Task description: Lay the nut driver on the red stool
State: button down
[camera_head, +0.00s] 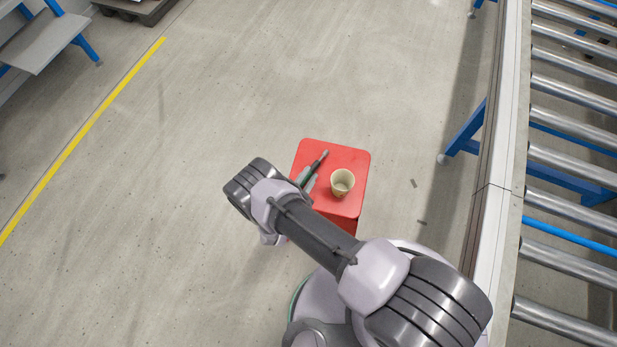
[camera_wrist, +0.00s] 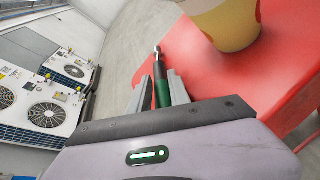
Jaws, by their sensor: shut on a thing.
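The red stool (camera_head: 350,157) stands in the middle of the head view, partly covered by my arm. The nut driver (camera_head: 320,161) shows over the stool's left part, its shaft pointing away from me. In the wrist view my gripper (camera_wrist: 162,90) is shut on the nut driver's green and black handle (camera_wrist: 162,94). Its metal shaft (camera_wrist: 157,54) points away from the fingers, close to the edge of the red seat (camera_wrist: 205,75). I cannot tell whether the nut driver touches the seat.
A cream paper cup (camera_head: 343,184) stands upright on the stool, right of the nut driver. A roller conveyor (camera_head: 570,160) runs along the right side. Open floor lies left of and beyond the stool. Fan units (camera_wrist: 50,105) show at left in the wrist view.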

jog(key=c, duration=1.2)
grip_release()
jog(key=p+v, duration=0.4)
jog(key=v, duration=0.7)
jog(key=w+d+r+m+g+h, duration=0.1)
jog(key=w+d+r+m+g, duration=0.3)
jog(key=r, duration=0.6)
jog(key=d+r+m+g+h, duration=0.1)
jog(key=r+m+g, duration=0.2)
jog(key=r+m, duration=0.5)
jog(key=w+d+r+m+g+h, duration=0.2)
jog(key=d+r+m+g, duration=0.1)
jog(key=r, duration=0.9)
jog(key=s+d+r+m+t+y, duration=0.1)
jog(key=s+r+m+y, duration=0.3)
jog(key=r, duration=0.4)
jog(key=s+d+r+m+t+y, duration=0.1)
jog(key=s+d+r+m+y, duration=0.2)
jog(key=r, duration=0.6)
jog(key=s+d+r+m+y, duration=0.4)
jog(key=s+r+m, duration=0.3)
jog(key=s+r, duration=0.1)
jog(key=shift+s+d+r+t+y, duration=0.15)
jog(key=shift+s+r+t+y, duration=0.15)
jog(key=shift+s+t, duration=0.15)
